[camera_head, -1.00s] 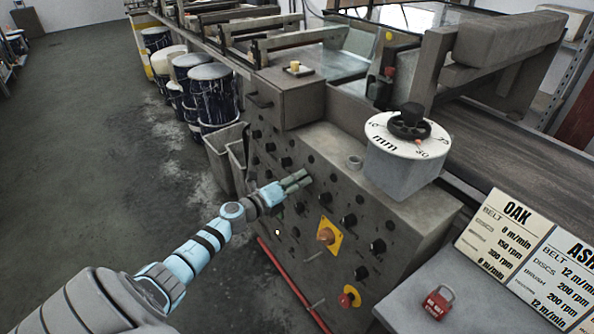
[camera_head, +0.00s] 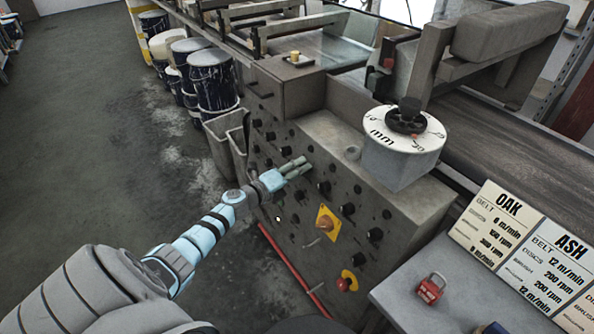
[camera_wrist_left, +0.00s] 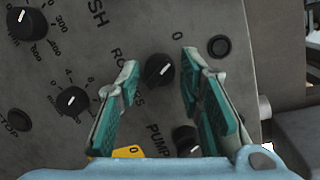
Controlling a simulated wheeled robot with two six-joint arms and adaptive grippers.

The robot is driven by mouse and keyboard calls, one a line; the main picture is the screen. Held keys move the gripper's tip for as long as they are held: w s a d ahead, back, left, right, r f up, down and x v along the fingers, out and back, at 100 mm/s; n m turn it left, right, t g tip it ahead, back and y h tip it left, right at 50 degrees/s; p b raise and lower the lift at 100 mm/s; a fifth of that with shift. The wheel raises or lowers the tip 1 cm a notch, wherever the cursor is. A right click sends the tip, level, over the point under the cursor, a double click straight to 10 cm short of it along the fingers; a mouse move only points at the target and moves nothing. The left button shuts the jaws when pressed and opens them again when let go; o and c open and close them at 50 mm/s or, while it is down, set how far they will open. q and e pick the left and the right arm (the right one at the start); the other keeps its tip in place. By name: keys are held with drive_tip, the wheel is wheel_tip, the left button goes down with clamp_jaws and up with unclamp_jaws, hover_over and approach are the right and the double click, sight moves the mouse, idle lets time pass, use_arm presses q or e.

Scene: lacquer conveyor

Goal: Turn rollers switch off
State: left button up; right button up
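The rollers switch is a round black knob (camera_wrist_left: 160,70) with a white mark in the left wrist view, beside the partly hidden lettering "RO…RS". Its mark slants towards the upper right, and a "0" is printed above it on the panel. My left gripper (camera_wrist_left: 158,78) is open, with one teal-padded finger on each side of this knob and a gap to it visible. In the head view, my left gripper (camera_head: 294,168) reaches the sloping grey control panel (camera_head: 325,265) from the left and hides the knob. My right gripper is not seen.
Several other knobs surround it, including the pump knob (camera_wrist_left: 187,139) just below. The panel also carries a yellow-backed rotary switch (camera_head: 326,223) and a red emergency button (camera_head: 346,281). A red padlock (camera_head: 431,288) lies on the side table, by the OAK and ASH sign (camera_head: 530,250).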

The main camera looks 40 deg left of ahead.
use_arm(q)
drive_tip(key=shift+o, duration=0.4)
drive_tip(key=shift+s, duration=0.1)
drive_tip(key=s+r, duration=0.1)
drive_tip(key=s, duration=0.6)
drive_tip(key=shift+a, duration=0.35)
drive_tip(key=shift+s+r, duration=0.1)
